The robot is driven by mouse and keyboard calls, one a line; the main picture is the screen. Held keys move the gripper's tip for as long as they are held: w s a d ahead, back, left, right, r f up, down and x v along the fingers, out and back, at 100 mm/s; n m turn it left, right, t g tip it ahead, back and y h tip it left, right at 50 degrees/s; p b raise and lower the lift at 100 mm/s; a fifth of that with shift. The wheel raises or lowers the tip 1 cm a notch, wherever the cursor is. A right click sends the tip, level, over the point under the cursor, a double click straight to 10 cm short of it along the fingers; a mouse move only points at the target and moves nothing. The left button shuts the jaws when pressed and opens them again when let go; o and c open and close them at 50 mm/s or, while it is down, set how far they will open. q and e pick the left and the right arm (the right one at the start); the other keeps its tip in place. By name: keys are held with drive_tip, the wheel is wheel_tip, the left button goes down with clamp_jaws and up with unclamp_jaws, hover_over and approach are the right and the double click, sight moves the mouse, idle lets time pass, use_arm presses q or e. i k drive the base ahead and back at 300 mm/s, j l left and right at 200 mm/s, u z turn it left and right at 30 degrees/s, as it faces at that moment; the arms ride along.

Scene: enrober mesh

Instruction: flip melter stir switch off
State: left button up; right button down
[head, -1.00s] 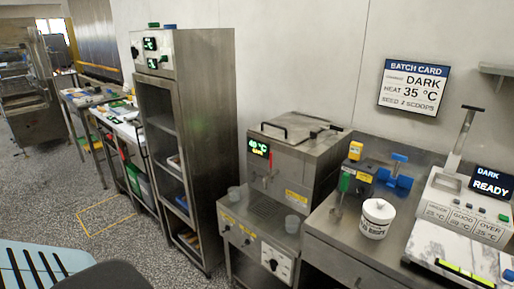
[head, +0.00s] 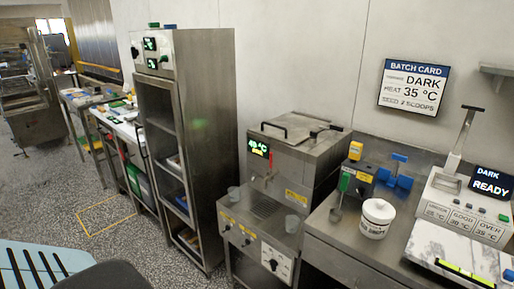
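The melter (head: 303,160) is a steel box with a lidded top, standing in the middle right of the head view. Its green-lit display (head: 258,148) shows a temperature that looks like 40 °C. Its lower front panel carries a white plate with a black rotary knob (head: 273,265) and small dark switches (head: 247,241) to the left. I cannot read which one is the stir switch or its position. Neither of my grippers shows in the head view.
A tall steel cabinet (head: 208,130) stands left of the melter. A batch card (head: 414,85) hangs on the wall. Open speckled floor (head: 120,255) lies at left.

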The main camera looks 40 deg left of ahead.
sight(246, 242)
drive_tip(key=k+j, duration=0.4)
drive_tip(key=k+j+z, duration=0.15)
drive_tip(key=k+j, duration=0.25)
drive_tip(key=k, duration=0.15)
